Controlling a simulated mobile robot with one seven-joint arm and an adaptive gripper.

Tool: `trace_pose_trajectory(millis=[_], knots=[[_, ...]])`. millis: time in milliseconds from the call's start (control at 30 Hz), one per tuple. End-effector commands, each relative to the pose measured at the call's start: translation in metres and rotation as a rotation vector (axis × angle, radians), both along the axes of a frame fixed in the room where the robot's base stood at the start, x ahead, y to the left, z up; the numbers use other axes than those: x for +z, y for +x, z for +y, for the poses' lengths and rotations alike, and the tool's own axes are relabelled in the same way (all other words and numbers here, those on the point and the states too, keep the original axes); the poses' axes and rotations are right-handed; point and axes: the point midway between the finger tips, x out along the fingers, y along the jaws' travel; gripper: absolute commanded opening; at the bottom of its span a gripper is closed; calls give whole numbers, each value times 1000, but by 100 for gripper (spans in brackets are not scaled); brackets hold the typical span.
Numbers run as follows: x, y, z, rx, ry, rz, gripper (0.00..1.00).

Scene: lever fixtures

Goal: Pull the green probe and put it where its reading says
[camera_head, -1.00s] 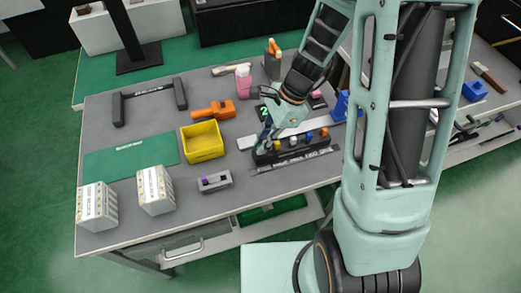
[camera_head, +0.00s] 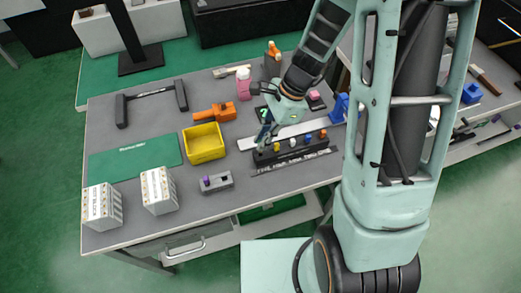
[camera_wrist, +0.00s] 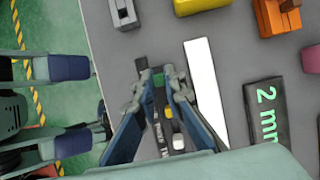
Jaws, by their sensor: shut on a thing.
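My gripper (camera_head: 266,137) is shut on the green probe (camera_wrist: 158,80), whose green top shows between the fingertips in the wrist view. In the head view my fingers stand above the left end of the black rack (camera_head: 262,158), and they hide the probe there. I cannot tell whether the probe's lower end is clear of the rack. Yellow (camera_head: 277,148), white (camera_head: 292,142), blue (camera_head: 307,138) and orange (camera_head: 322,133) probes stand in the rack. A dark display (camera_wrist: 265,115) reads "2 mm" in green.
A small grey block (camera_head: 217,183) with a purple peg and a dark opening lies left of the rack. A pale strip (camera_wrist: 206,90) lies beside the rack.

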Motion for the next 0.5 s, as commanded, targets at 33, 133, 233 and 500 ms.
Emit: trace_pose_trajectory(millis=[33, 133, 233, 500], knots=[[4, 0, 0, 0, 0, 0, 0], [8, 0, 0, 0, 0, 0, 0], [12, 0, 0, 0, 0, 0, 0], [14, 0, 0, 0, 0, 0, 0]])
